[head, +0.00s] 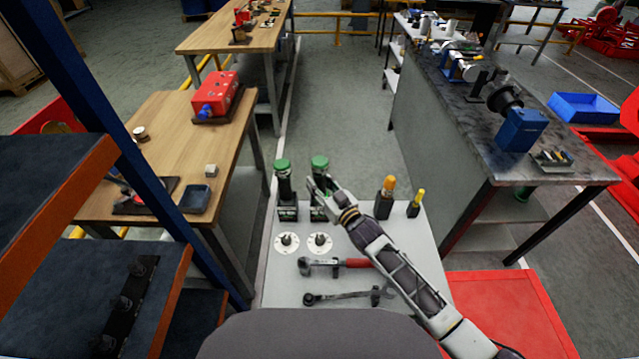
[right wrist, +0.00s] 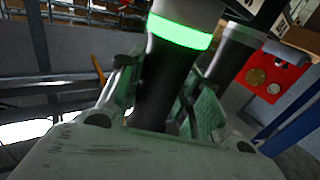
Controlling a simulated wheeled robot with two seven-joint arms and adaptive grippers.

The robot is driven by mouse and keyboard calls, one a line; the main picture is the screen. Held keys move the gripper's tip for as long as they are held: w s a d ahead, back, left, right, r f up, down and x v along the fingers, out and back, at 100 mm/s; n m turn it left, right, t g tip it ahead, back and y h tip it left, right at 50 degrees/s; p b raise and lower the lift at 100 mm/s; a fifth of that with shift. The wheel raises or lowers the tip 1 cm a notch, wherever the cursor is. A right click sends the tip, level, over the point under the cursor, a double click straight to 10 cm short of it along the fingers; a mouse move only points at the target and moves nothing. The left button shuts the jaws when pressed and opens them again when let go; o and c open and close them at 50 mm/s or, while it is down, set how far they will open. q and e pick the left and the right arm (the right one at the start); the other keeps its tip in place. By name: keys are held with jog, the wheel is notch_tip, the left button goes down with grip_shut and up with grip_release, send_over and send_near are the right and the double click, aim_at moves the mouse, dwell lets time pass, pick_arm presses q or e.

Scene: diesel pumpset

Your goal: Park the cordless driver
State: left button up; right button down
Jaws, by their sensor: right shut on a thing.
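Two dark upright cordless drivers with green tops stand side by side at the far left of the light grey bench top (head: 285,262). The left one (head: 283,185) stands free. My right gripper (head: 321,188) is shut around the dark body of the right driver (head: 320,163). In the right wrist view this driver's body (right wrist: 160,85) with its bright green band is between the fingers (right wrist: 158,95). Its lower end is partly hidden, so I cannot tell whether it rests on the dark base below. My left gripper is out of view.
Two white discs with dark knobs (head: 319,243) sit nearer me. A red-handled wrench (head: 335,263) and a ratchet (head: 340,297) lie in front. An orange-handled tool (head: 386,195) and a yellow-handled tool (head: 416,202) stand upright to the right of the arm.

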jog(key=shift+f, duration=0.3)
dwell(0.4)
jog(key=c, duration=0.9)
grip_release()
jog(key=shift+c, duration=0.2)
jog(key=shift+f, duration=0.2)
jog(key=shift+s+d, duration=0.1)
jog(key=shift+s, duration=0.05)
jog(key=shift+v, duration=5.8)
jog(key=shift+b, duration=0.3)
